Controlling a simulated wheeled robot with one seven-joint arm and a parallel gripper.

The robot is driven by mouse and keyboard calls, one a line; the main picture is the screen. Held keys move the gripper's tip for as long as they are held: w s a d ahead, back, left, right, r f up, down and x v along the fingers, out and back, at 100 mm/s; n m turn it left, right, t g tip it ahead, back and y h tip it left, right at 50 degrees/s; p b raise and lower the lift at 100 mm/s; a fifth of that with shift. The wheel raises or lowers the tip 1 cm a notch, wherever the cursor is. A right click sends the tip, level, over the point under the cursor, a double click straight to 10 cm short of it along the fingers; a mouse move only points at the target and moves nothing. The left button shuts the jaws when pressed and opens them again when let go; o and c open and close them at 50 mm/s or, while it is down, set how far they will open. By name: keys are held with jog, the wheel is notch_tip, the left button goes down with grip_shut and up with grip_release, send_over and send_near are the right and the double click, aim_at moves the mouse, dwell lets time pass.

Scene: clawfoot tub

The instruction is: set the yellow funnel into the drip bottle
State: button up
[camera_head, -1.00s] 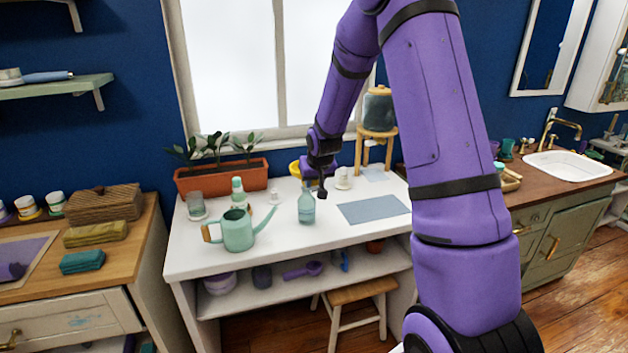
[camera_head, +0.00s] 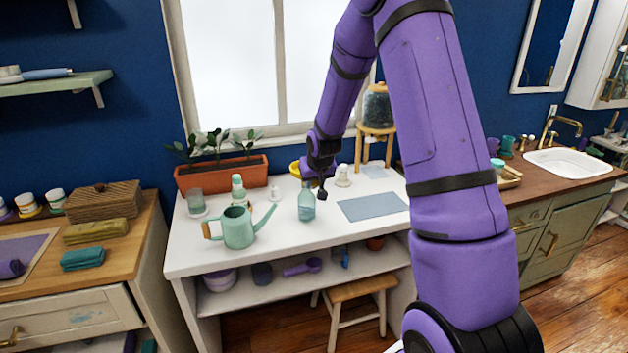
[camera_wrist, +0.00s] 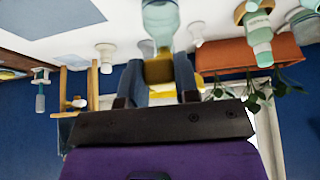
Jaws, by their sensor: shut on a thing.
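In the wrist view, which looks upside down, my gripper (camera_wrist: 160,82) is shut on the yellow funnel (camera_wrist: 159,71), mostly hidden between the fingers. The drip bottle (camera_wrist: 160,20), clear and teal-tinted, appears right by the funnel, its neck toward it; I cannot tell whether they touch. In the head view the bottle (camera_head: 306,207) stands upright on the white table, and my gripper (camera_head: 322,195) is just to the right of its upper part. The funnel cannot be made out in the head view.
A terracotta planter (camera_head: 222,176), a yellow dish (camera_head: 295,168) and a wooden stand (camera_head: 376,133) are at the back. A blue-grey mat (camera_head: 372,208) lies flat at right.

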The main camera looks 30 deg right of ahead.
jog(key=shift+f, duration=0.35)
dwell(0.3)
jog(key=o, duration=0.9)
jog(key=shift+o, duration=0.2)
jog(key=shift+c, duration=1.1)
jog(key=d+v, duration=0.1)
jog(key=v, duration=0.5)
jog(key=shift+s+a+r, duration=0.2)
jog(key=shift+a+r, duration=0.2)
jog(key=shift+a, duration=0.15)
jog(key=shift+r, duration=0.15)
